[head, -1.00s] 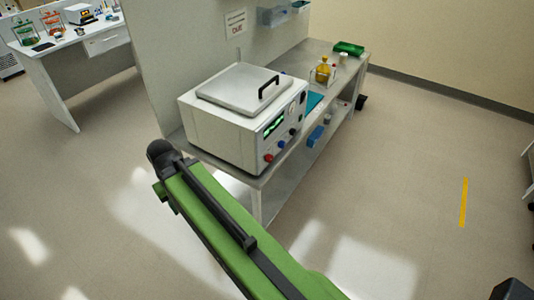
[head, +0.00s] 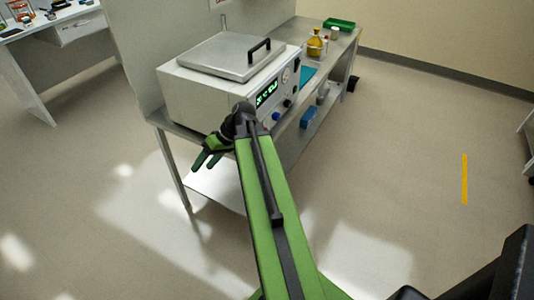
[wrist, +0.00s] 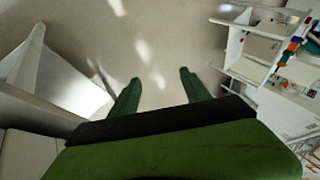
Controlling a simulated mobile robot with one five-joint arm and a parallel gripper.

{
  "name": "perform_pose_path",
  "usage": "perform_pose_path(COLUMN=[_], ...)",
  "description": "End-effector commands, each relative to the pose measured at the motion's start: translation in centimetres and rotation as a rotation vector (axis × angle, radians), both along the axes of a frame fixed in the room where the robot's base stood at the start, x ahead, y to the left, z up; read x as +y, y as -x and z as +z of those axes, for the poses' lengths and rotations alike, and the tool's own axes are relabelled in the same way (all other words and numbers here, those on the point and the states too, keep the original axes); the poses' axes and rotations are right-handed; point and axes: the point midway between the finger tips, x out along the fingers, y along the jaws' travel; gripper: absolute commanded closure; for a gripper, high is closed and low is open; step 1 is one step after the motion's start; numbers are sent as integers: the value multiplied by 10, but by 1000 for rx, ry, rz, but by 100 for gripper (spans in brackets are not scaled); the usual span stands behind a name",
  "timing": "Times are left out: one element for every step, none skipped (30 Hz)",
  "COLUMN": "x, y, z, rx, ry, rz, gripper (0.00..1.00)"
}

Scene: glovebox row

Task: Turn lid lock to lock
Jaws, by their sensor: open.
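A white boxy bench device (head: 200,97) with a flat grey lid (head: 232,55) and black handle (head: 259,48) stands on the near end of the grey bench. The lid looks closed. Its front panel has a lit green display (head: 266,93) and a blue knob (head: 276,117); my arm hides part of the panel. I cannot make out which control is the lid lock. My gripper (head: 203,163) is open and empty, in front of and below the device's left side, apart from it. In the wrist view its two fingers (wrist: 158,85) point over bare floor.
A blue box (head: 308,117) sits on the lower shelf. The floor to the right is clear, with a yellow strip (head: 464,180).

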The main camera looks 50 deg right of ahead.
Motion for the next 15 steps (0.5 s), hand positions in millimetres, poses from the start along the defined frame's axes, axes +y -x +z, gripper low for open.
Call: perform_pose_path(x=[-41,-62,-91,-113,-136,-165,-187,-207,-233,-250,-265,-283,-294,-304,-313], y=[7,11,19,27,36,50,62,75,93,107,121,139,151,162,174], z=[-36,-40,-44,-47,-49,-50,-51,-50,-49,-48,-46,-43,-41,-38,-35], rx=[-93,-158,-249,-321,-395,-493,-566,-638,-727,-791,-848,-917,-961,-998,-1041], ry=[-49,-73,-98,-111,-117,-119,-114,-104,-85,-68,-49,-22,-2,16,39], rz=[-39,-56,-80,-100,-121,-150,-173,-194,-223,-243,-262,-284,-299,-312,-326], gripper=[45,45,45,45,45,45,45,45,45,45,45,45,45,45,45])
